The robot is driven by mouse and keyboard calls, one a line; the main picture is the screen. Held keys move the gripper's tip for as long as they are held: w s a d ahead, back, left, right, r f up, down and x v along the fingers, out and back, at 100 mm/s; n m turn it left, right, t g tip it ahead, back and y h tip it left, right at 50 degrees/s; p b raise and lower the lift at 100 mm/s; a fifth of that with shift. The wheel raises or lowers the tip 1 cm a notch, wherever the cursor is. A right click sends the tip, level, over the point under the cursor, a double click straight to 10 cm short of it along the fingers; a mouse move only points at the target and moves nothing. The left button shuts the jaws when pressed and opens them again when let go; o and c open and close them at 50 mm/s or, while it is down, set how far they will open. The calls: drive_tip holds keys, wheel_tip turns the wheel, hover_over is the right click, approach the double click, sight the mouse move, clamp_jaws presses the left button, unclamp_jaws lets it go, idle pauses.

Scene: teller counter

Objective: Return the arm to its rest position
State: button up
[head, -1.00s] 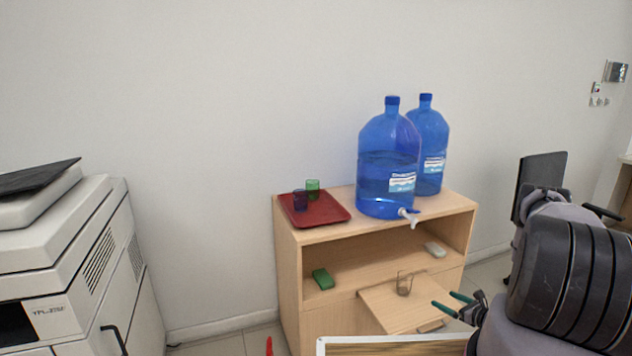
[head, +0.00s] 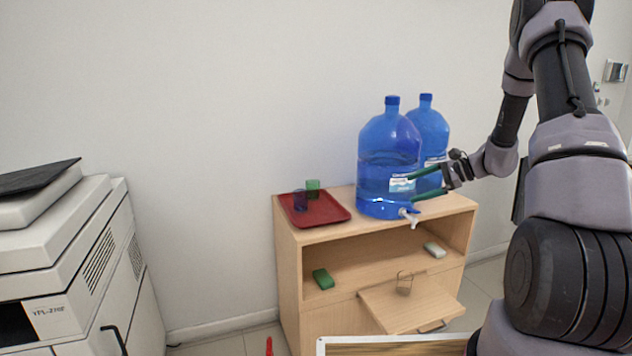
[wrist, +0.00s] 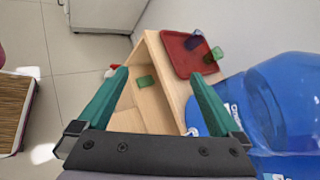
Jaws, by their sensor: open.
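My gripper (head: 414,185) has green fingers and is open and empty. In the head view it is raised in front of the large blue water bottle (head: 375,165), level with its label and above the white tap. I cannot tell whether it touches the bottle. In the wrist view my gripper (wrist: 158,95) shows its two fingers spread wide with nothing between them. The blue bottle (wrist: 285,95) fills the right side there, close to the right finger. My arm extends up and across the right side of the head view.
A wooden cabinet (head: 290,262) bears the bottles and a red tray (head: 325,213) with a blue cup (head: 300,200) and a green cup (head: 313,187). A printer (head: 70,270) stands left.

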drive_tip(key=s+a+r+n+g+h, duration=0.1)
drive_tip(key=s+a+r+n, duration=0.15)
drive_tip(key=r, duration=0.25)
drive_tip(key=s+a+r+n+g+h, duration=0.1)
drive_tip(key=s+a+r+n, duration=0.1)
drive_tip(key=s+r, duration=0.3)
drive_tip(key=s+r+n+t+h, duration=0.1)
drive_tip(key=s+r+n+h, duration=0.1)
drive_tip(key=s+r, duration=0.3)
drive_tip(key=s+a+r+n+t+h, duration=0.1)
drive_tip(key=s+r, duration=0.4)
drive_tip(key=s, duration=0.6)
drive_tip(key=s+r+n+t+h, duration=0.2)
drive_tip(key=s+r+n+h, duration=0.2)
drive_tip(key=s, duration=0.4)
drive_tip(key=shift+s+a+r+n, duration=0.15)
drive_tip(key=shift+s+r+n, duration=0.3)
drive_tip(key=shift+r, duration=0.15)
